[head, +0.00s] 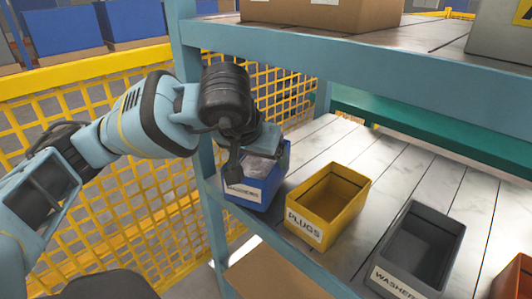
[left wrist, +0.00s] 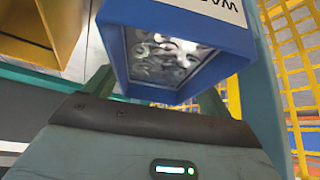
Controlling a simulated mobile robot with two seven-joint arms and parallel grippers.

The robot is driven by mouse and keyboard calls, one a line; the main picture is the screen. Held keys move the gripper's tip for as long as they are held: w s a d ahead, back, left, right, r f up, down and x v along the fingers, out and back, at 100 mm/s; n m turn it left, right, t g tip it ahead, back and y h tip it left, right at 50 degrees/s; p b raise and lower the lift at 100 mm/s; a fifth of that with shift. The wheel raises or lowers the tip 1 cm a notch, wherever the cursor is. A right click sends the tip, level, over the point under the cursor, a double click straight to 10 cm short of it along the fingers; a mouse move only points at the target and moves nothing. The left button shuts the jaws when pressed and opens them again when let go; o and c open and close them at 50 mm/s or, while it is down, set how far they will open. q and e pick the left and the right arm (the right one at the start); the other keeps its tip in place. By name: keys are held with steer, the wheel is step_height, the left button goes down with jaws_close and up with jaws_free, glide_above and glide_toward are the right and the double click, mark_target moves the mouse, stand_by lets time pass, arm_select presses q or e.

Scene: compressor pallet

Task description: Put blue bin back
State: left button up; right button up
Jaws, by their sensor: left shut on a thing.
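The blue bin (head: 270,188) is at the left end of the middle shelf (head: 388,165), beside the corner post, with its labelled front facing out. I cannot tell whether its base rests on the shelf. My left gripper (head: 247,160) reaches over it from above and is shut on it. In the left wrist view the blue bin (left wrist: 118,52) sits between the fingers of the left gripper (left wrist: 157,95), and shiny metal parts show inside. The gripper hides part of the bin in the head view. My right gripper is not in view.
A yellow PLUGS bin (head: 313,232) stands close to the right of the blue bin. A grey WASHERS bin (head: 392,280) and an orange bin (head: 513,282) stand further right. An upper shelf (head: 400,70) overhangs, and yellow mesh fencing (head: 130,215) is at the left.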

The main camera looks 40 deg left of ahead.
mark_target(271, 162)
arm_select(q)
steer(key=w, duration=0.2)
steer(key=w+a+b, duration=0.1)
steer(key=w, duration=0.1)
steer(key=shift+a, duration=0.15)
steer(key=shift+f+b, duration=0.45)
steer(key=shift+f, duration=0.1)
steer(key=shift+s+f, duration=0.1)
steer(key=shift+f, duration=0.05)
steer(key=shift+f, duration=0.15)
